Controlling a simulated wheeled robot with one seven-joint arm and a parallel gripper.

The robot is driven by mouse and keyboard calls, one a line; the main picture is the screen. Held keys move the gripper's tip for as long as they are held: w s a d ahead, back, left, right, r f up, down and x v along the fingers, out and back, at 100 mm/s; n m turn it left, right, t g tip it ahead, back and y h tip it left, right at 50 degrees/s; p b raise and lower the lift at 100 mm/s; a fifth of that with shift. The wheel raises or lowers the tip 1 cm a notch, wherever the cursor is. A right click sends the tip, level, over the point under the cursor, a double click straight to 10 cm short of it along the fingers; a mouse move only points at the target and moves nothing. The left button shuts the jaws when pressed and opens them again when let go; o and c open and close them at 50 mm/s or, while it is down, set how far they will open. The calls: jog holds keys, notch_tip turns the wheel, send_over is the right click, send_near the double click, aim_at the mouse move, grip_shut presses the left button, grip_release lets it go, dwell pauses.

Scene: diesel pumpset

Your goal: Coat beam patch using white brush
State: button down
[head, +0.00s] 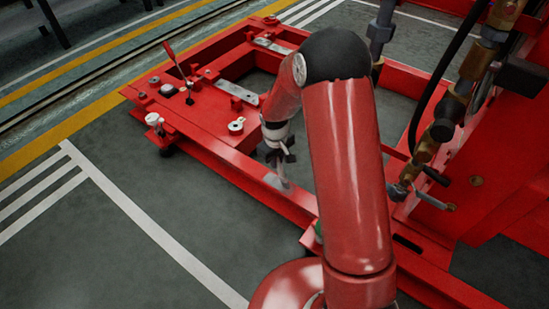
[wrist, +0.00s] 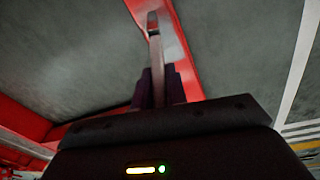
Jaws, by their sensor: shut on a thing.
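My gripper (head: 279,155) is shut on the white brush and points down over the red beam (head: 225,166). In the wrist view the gripper (wrist: 157,84) has its dark fingers on both sides of the pale brush handle (wrist: 157,66). The far end of the brush lies over or close above the beam; I cannot tell whether it touches. The beam patch (head: 278,183) is a light grey area on the beam below the gripper. In the wrist view the patch (wrist: 173,42) shows just right of the brush. The brush is small and partly hidden in the head view.
A red skid frame carries a lever (head: 177,65) and round fittings (head: 236,126) at left. Brass pipework and valves (head: 428,150) stand at right, close to my arm. The grey floor (head: 110,245) at front left is free.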

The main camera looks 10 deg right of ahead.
aim_at(286, 178)
jog(key=shift+s+d, duration=1.4)
jog(key=shift+s, duration=0.05)
notch_tip(286, 178, up, 8)
jog(key=p, duration=0.5)
jog(key=shift+p, duration=0.4)
jog(key=w+a, duration=0.8)
jog(key=shift+w+a, duration=0.3)
dwell(0.3)
